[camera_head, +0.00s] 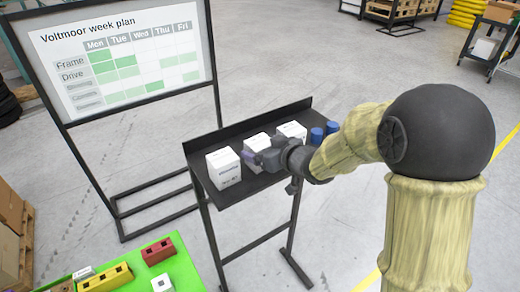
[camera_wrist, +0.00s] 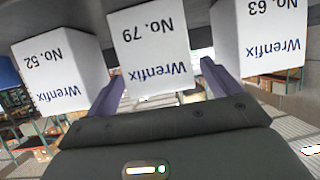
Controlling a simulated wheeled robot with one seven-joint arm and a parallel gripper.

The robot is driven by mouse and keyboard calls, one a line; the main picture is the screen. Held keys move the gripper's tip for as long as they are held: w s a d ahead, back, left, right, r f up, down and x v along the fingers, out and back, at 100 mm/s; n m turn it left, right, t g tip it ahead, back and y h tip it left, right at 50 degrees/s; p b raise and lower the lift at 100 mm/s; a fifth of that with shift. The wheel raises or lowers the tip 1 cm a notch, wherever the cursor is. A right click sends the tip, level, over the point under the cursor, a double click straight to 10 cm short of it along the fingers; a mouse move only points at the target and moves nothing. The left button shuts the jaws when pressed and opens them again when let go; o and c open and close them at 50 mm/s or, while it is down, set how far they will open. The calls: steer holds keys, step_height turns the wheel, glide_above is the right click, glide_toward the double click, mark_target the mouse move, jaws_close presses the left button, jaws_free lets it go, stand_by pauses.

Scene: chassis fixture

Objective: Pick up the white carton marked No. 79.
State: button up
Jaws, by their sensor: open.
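The white carton marked No. 79 (camera_wrist: 152,45) is in the middle of the wrist view, with its "Wrenfix" print upside down. In the head view it is the middle carton (camera_head: 257,141) on a dark shelf stand (camera_head: 238,204), partly hidden by my gripper (camera_head: 256,158). In the wrist view my gripper (camera_wrist: 162,72) is open, with one purple finger towards each side of this carton. I cannot tell whether the fingertips reach past its front face.
White cartons No. 52 (camera_wrist: 58,68) and No. 63 (camera_wrist: 260,38) flank it closely. Blue cylinders (camera_head: 317,135) stand at the shelf's right end. The shelf has a raised back edge. A week-plan board (camera_head: 125,55) stands behind left; a green surface (camera_head: 190,270) lies front left.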

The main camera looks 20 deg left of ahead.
steer(key=shift+x, duration=1.2)
steer(key=shift+r, duration=0.1)
steer(key=c, duration=1.3)
